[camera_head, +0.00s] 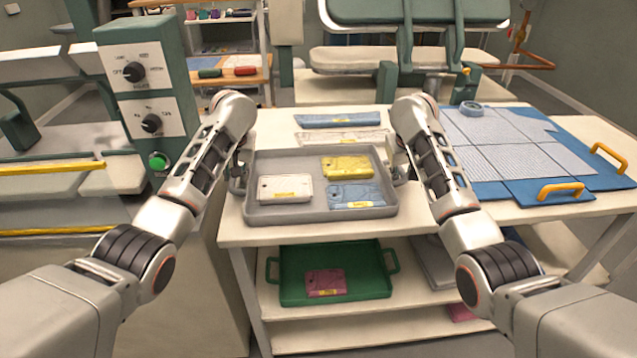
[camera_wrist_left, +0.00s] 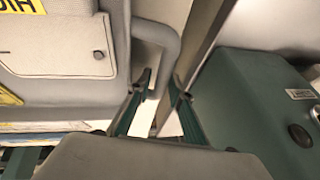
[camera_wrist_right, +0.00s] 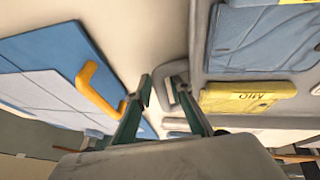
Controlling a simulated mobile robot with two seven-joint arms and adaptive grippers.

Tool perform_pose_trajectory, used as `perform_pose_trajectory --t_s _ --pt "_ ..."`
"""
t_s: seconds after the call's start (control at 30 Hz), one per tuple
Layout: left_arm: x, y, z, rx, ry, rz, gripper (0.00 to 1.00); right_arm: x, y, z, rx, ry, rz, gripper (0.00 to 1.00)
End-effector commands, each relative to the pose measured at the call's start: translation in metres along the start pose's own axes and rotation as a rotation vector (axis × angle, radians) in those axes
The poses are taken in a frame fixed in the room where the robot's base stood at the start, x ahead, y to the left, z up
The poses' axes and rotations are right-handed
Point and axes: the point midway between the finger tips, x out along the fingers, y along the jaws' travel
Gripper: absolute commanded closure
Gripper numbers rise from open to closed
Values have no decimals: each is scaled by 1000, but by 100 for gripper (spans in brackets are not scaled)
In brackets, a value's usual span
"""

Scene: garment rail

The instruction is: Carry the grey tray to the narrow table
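The grey tray (camera_head: 320,213) sits level on the cream table (camera_head: 270,236) in front of me. It holds a white, a yellow and a blue folded garment, each with a yellow label. My left gripper (camera_wrist_left: 162,82) is at the tray's left handle (camera_wrist_left: 172,48), its fingers apart on either side of the bar. My right gripper (camera_wrist_right: 162,84) is at the tray's right handle (camera_wrist_right: 160,92), also with fingers apart around the bar. In the head view the forearms partly hide both grippers. I cannot tell which surface is the narrow table.
A blue board (camera_head: 518,190) with yellow handles lies right of the tray. Folded cloths (camera_head: 340,120) lie behind it. A green tray (camera_head: 335,294) with a pink item is on the shelf below. A green control box (camera_head: 143,75) stands close at the left.

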Motion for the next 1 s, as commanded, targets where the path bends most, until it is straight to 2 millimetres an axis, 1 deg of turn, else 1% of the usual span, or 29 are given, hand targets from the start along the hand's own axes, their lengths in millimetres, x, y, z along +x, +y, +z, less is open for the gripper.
perform_pose_trajectory --t_s 0.23,0.27,0.3,0.33,0.77,1.0 --pt "0 0 0 0 1 0 79 0 0 0 0 1 0 79" --pt "0 0 0 0 1 0 85 0 0 0 0 0 0 85" --pt "0 0 0 0 1 0 95 0 0 0 0 0 0 95" --pt "0 0 0 0 1 1 100 0 0 0 0 0 0 100" --pt "-2 0 -2 -1 4 0 100 -2 1 -2 1 3 0 100" --pt "-16 -3 -8 -2 8 0 100 -15 4 -8 1 7 1 100"
